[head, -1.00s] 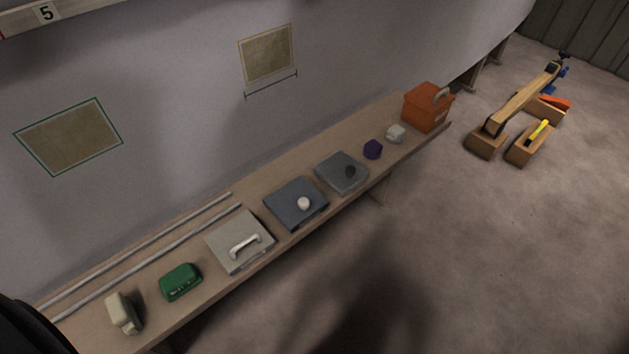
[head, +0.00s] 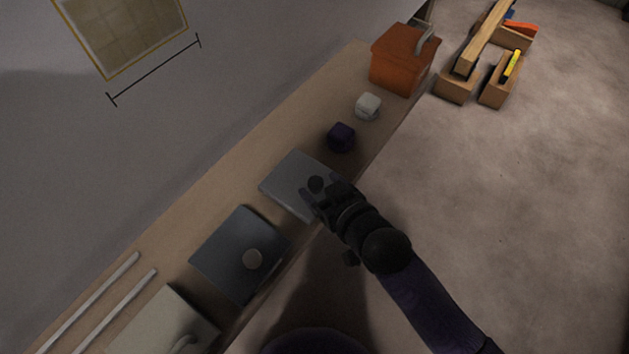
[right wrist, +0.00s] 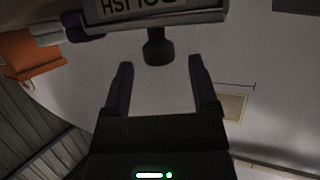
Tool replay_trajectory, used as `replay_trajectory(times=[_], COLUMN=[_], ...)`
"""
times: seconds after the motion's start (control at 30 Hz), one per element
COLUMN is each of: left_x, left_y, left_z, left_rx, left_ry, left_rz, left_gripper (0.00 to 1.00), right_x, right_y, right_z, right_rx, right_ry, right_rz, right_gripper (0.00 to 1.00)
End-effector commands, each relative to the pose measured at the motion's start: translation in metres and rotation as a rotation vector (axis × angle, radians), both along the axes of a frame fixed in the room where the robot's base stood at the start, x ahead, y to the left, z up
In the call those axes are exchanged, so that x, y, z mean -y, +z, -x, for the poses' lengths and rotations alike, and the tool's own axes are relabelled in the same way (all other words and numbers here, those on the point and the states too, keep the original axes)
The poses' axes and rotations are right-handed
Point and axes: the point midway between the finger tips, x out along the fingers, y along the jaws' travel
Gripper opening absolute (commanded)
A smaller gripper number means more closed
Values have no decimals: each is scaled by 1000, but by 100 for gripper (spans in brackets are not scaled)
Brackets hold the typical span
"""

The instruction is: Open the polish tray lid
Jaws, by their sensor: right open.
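The polish tray (head: 290,180) is a flat grey box with its lid down, on the narrow wooden shelf. In the right wrist view its front (right wrist: 150,20) shows an upside-down label, partly cut off, that appears to read POLISH. A black knob (head: 316,184) stands on its lid; in the right wrist view the knob (right wrist: 157,48) is between the fingertips, apart from both. My right gripper (head: 322,192) is open at the tray's near right side and hides part of it. My left gripper is not in view.
A dark blue-grey tray with a pale round knob (head: 240,250) and a light box with a handle (head: 160,325) sit to the left. A purple block (head: 341,137), a whitish block (head: 367,106) and an orange box (head: 400,62) sit beyond. Open floor lies right of the shelf (head: 215,195).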

Motion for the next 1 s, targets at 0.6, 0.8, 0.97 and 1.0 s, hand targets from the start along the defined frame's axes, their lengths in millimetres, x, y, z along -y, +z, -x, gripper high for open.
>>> replay_trajectory(times=[0.6,0.8,0.97,1.0], left_x=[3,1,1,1], left_y=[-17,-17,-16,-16], left_z=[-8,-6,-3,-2], left_rx=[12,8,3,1], left_ry=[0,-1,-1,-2], left_rz=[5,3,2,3], left_gripper=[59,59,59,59], right_x=[-12,-12,-12,-12], right_y=[-10,-10,-10,-10], right_z=[-21,-21,-21,-21], right_rx=[-1,-1,-1,-1], right_ry=[-1,-1,-1,-1], right_rz=[1,1,1,1], right_gripper=[49,6,0,0])
